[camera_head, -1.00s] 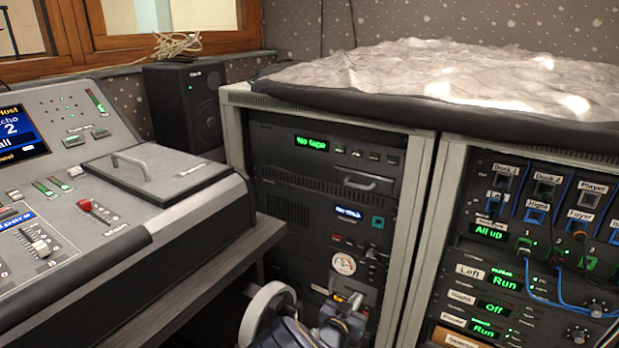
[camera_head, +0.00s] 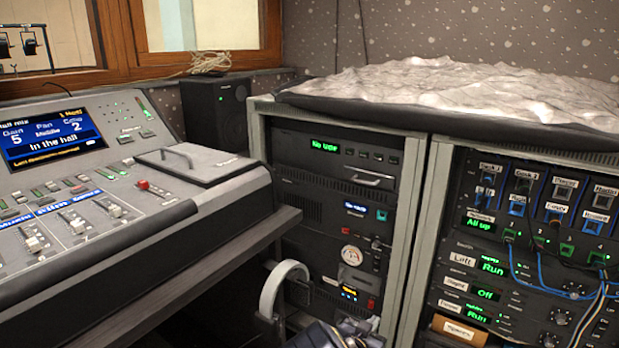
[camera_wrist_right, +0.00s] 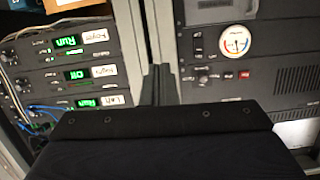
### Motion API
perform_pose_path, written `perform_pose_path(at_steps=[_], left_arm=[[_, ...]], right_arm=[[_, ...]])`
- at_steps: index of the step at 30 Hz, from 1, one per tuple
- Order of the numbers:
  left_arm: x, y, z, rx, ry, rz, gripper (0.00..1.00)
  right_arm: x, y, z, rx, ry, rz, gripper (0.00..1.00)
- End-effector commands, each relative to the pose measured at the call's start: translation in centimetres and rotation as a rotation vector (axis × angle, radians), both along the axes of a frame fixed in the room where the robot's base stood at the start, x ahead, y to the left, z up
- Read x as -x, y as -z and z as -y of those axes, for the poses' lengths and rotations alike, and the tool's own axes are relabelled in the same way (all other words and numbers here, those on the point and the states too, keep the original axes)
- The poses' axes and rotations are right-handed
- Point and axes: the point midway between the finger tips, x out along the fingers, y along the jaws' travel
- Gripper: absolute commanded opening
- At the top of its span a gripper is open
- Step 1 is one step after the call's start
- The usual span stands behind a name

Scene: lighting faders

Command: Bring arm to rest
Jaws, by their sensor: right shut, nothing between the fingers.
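My right gripper (camera_wrist_right: 163,86) shows in the right wrist view as dark fingers closed together, with nothing between them. Behind it are the equipment racks, seen upside down. In the head view, part of my right arm shows low at the bottom centre, in front of the middle rack (camera_head: 405,262) and right of the mixing desk. The fingertips are hard to make out there. My left arm and gripper are not in view.
The mixing desk (camera_head: 228,208) with faders and a lit screen (camera_head: 50,133) stands at left. The right rack (camera_head: 447,238) has patch cables hanging in front. A grey, crumpled cover (camera_head: 460,90) lies on the racks. A black speaker (camera_head: 214,110) stands behind.

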Motion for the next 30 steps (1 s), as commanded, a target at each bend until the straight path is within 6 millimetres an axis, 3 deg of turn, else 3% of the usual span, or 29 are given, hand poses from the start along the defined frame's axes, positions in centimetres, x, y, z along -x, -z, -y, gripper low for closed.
perform_pose_path(at_steps=[11,17,23,26,30], left_arm=[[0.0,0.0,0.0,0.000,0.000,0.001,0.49],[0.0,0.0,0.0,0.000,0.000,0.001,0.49],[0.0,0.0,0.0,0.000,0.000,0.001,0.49],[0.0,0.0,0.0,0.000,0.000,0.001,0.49],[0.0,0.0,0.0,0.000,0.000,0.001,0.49]], right_arm=[[1.1,-0.9,1.7,-0.278,-0.031,-0.152,0.00],[3.4,-3.3,2.1,-0.531,-0.114,-0.261,0.00],[8.7,-9.1,1.6,-0.795,-0.308,-0.364,0.00],[12.5,-12.4,1.5,-0.870,-0.421,-0.402,0.00],[19.0,-16.4,1.6,-0.895,-0.576,-0.457,0.00]])
